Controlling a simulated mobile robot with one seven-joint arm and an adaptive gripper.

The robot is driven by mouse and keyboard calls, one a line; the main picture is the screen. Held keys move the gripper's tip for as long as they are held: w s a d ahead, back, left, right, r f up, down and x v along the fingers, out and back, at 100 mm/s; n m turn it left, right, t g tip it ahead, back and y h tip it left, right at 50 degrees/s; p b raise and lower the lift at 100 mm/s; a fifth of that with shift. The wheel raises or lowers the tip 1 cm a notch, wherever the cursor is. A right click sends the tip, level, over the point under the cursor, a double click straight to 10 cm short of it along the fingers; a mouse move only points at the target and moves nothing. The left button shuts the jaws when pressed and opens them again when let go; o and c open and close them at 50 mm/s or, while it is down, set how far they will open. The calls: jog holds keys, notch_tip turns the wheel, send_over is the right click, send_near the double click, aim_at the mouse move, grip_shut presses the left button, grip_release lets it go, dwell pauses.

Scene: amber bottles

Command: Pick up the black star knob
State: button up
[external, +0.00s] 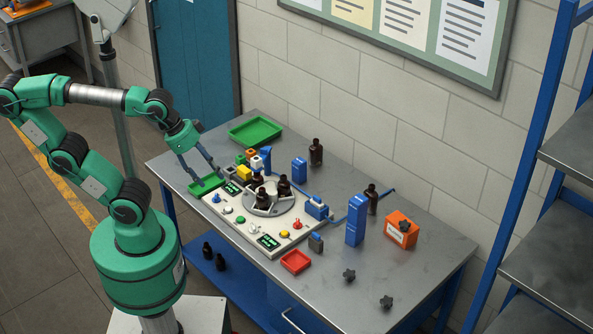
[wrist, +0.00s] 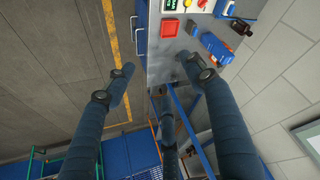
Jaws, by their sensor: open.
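Two black star knobs lie apart on the bare front right of the grey table in the external view, one (external: 349,275) nearer the middle and one (external: 386,302) closer to the front edge. A similar dark knob shape (external: 403,226) shows at the orange box. My gripper (external: 205,174) is at the far left end of the table, above a small green tray, well away from the knobs. Its fingers are spread and empty. In the wrist view the open fingers (wrist: 155,66) frame the floor and table edge; I cannot tell the knobs from dark finger parts there.
A white console (external: 262,240) with amber bottles on a round turntable fills the table's middle left. A red tray (external: 296,262), a tall blue block (external: 356,233), an amber bottle (external: 372,202) and the orange box (external: 394,238) stand around the knobs' far and left sides. Blue shelving (external: 540,110) rises at right.

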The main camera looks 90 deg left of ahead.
jog(key=shift+o, duration=0.7)
jog(key=w+a+r+p, duration=0.2)
jog(key=w+p, duration=0.2)
jog(key=w, duration=1.4)
jog(key=w+a+r+p, duration=0.2)
jog(key=w+a+p, duration=0.1)
jog(key=w, duration=1.4)
jog(key=w+a+f+p, duration=0.3)
jog(key=w+a+f, duration=0.1)
jog(key=w+f, duration=0.8)
jog(key=w+a+f+n+g+p, duration=0.1)
jog(key=w+a+f+p, duration=0.2)
jog(key=w+f, duration=0.9)
jog(key=w+a, duration=0.1)
jog(key=w, duration=0.1)
jog(key=shift+w+a+f, duration=0.3)
jog(key=shift+w+a, duration=0.05)
jog(key=shift+f, duration=0.2)
